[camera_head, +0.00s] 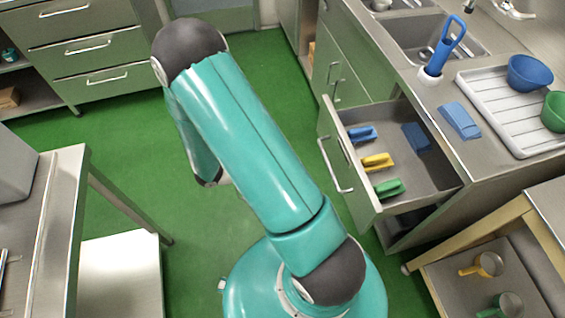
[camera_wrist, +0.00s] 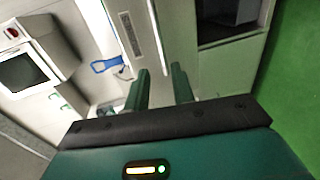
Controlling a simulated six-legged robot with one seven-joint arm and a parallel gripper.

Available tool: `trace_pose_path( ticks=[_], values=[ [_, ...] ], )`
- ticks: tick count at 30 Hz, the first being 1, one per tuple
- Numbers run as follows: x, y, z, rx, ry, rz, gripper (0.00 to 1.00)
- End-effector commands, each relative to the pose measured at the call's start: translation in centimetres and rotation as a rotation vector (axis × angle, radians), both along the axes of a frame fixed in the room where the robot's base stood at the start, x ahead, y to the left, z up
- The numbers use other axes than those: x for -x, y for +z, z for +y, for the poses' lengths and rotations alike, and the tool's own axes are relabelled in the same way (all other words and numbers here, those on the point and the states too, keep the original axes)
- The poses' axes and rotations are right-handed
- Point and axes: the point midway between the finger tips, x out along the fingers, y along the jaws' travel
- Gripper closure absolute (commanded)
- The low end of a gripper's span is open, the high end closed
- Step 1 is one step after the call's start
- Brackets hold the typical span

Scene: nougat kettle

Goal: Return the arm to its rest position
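My teal arm (camera_head: 245,140) rises from my round body and bends over at a dark elbow joint. Its far part hangs down behind the near part in the head view, and my gripper is not clearly visible there. In the wrist view my gripper (camera_wrist: 161,85) shows two dark green fingers. They stand apart with nothing held between them.
An open drawer (camera_head: 432,178) on the right holds blue, yellow and green handled items. The counter above bears a drying rack (camera_head: 495,100), bowls and a blue-handled tool (camera_head: 440,50). A steel table (camera_head: 50,215) stands at left. Green floor (camera_head: 110,165) is clear between.

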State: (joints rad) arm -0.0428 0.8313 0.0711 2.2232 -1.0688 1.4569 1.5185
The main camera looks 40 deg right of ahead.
Motion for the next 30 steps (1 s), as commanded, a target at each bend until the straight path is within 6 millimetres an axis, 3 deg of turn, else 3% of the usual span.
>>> trace_pose_path(
  ticks=[9, 13, 30],
  values=[
    [0.0, 0.0, 0.0, -0.002, -0.001, -0.001, 0.75],
    [-0.1, 1.1, 0.2, -0.033, -0.022, -0.01, 0.75],
    [0.6, 12.6, 4.5, -0.581, -0.099, -0.16, 0.75]
  ],
)
